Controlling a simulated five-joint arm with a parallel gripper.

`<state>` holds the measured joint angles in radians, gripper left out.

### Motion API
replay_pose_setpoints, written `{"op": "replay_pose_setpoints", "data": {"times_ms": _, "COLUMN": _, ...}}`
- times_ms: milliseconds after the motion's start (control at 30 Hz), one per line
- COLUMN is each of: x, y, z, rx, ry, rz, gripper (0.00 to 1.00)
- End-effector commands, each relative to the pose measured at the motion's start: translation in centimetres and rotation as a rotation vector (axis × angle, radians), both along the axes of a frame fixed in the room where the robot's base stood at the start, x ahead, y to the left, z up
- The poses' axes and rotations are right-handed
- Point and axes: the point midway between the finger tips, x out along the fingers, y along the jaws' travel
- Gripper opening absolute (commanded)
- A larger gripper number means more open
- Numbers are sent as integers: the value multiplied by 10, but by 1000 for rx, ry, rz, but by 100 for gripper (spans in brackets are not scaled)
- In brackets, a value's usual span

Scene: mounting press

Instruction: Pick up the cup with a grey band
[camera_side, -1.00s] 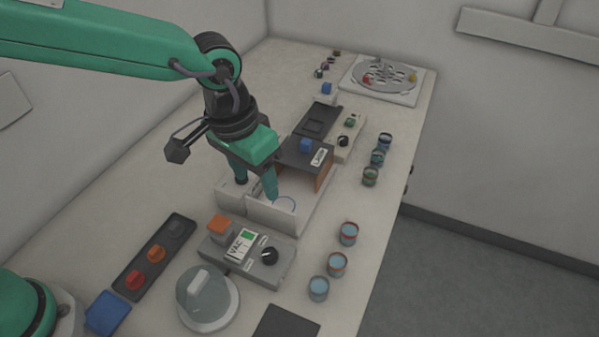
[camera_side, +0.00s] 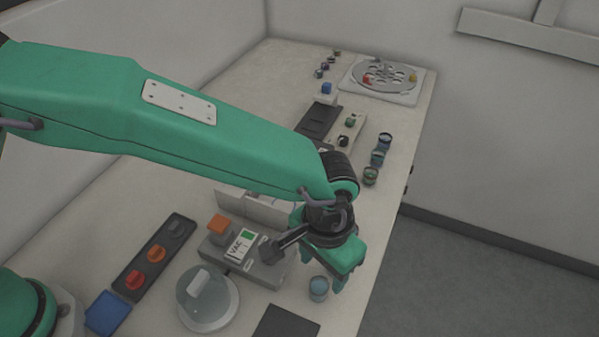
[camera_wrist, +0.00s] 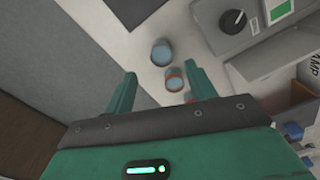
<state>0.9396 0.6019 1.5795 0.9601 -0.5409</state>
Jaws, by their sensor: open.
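The cup with a grey band (camera_side: 318,289) stands upright at the near end of the front row, just left of my gripper in the side view. It has a blue top. In the wrist view the same cup (camera_wrist: 162,52) lies just beyond the fingertips. My gripper (camera_side: 346,278) is open and empty, pointing down above the row. In the wrist view a cup with a red-orange band (camera_wrist: 175,80) shows between my open fingers (camera_wrist: 160,70). A third cup (camera_wrist: 189,97) is partly cut off by the gripper body. My gripper hides both these cups in the side view.
A grey box marked VAC (camera_side: 245,250) with a knob stands left of the cups. A round lidded disc (camera_side: 207,300) and a dark plate (camera_side: 286,322) lie nearer. Several more cups (camera_side: 378,158) stand farther back. The table's right edge is close.

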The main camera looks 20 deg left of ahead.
Motion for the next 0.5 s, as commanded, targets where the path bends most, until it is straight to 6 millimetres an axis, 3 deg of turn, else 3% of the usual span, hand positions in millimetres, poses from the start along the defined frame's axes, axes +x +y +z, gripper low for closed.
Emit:
{"op": "replay_pose_setpoints", "data": {"times_ms": 200, "x": 0, "y": 1, "z": -18, "rx": 3, "ry": 2, "rz": 0, "gripper": 56}}
{"op": "replay_pose_setpoints", "data": {"times_ms": 500, "x": 0, "y": 1, "z": -23, "rx": 0, "ry": 1, "rz": 0, "gripper": 56}}
